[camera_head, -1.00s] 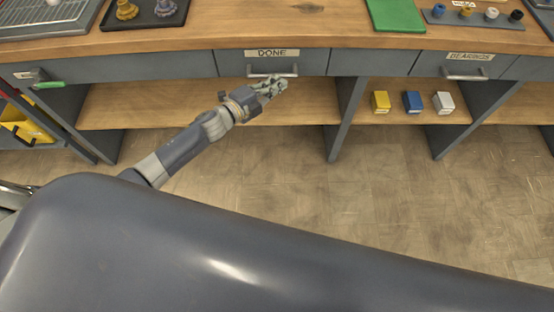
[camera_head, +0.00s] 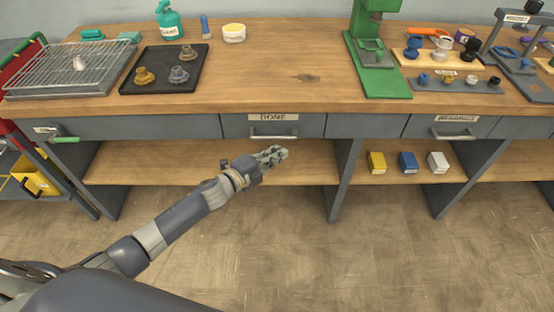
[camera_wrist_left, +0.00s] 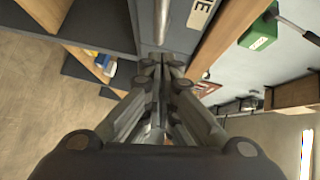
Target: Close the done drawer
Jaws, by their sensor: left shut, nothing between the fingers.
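The done drawer (camera_head: 240,128) is a grey front under the wooden bench top, with a "DONE" label (camera_head: 273,117) and a metal bar handle (camera_head: 273,135). Its front looks flush with the fronts beside it. My left gripper (camera_head: 280,152) is shut and empty, just below the handle in the head view, with a small gap in the picture. In the left wrist view its fingertips (camera_wrist_left: 165,62) point at the drawer front, and the handle (camera_wrist_left: 161,18) shows beyond them. I cannot tell whether they touch. My right gripper is not in view.
The bench top (camera_head: 285,90) holds a black tray (camera_head: 160,83), a wire rack (camera_head: 70,72) and a green press (camera_head: 375,75). The bearings drawer (camera_head: 420,127) is to the right. Several small boxes stand on the lower shelf (camera_head: 300,172). The floor in front is clear.

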